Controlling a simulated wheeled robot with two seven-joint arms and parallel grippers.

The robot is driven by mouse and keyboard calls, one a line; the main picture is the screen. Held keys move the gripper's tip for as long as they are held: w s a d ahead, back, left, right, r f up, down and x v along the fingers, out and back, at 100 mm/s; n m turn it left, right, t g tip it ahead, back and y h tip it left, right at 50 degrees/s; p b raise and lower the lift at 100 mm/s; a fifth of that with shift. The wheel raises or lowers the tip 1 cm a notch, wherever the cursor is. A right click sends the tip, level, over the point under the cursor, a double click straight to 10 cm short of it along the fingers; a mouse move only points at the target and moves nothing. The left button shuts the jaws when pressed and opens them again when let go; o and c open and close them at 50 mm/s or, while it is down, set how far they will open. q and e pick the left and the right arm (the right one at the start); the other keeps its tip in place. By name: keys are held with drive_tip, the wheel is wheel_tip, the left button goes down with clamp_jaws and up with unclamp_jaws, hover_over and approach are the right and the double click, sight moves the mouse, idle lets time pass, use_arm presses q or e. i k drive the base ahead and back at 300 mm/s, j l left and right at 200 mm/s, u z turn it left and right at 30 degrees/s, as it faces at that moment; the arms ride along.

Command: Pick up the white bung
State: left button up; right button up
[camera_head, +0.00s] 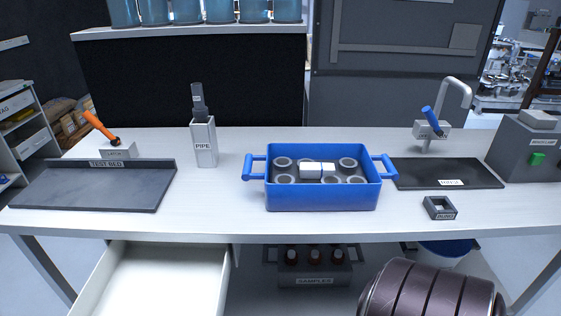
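A white, rounded block-like piece (317,170) lies on its side in the blue two-handled tub (322,197) at the middle of the bench, on top of several grey ring-topped pieces. It looks like the white bung, though it is too small to be sure. A small dark square holder (440,207) with an open middle stands at the front right; its label is hard to read. Neither of my grippers is in view.
The white bench (225,205) is clear left of the tub. A test bed tray (95,187) lies left, a pipe holder (204,145) behind, a dark mat (445,172) and tap (455,95) right. An open drawer (160,280) and samples crate (315,275) are below.

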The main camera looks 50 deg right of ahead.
sight(307, 170)
drive_tip(key=z, duration=1.9)
drive_tip(key=i+l, duration=0.1)
drive_tip(key=l, duration=0.55)
drive_tip(key=i+l, duration=0.1)
drive_tip(key=l, duration=0.55)
drive_tip(key=u, duration=0.05)
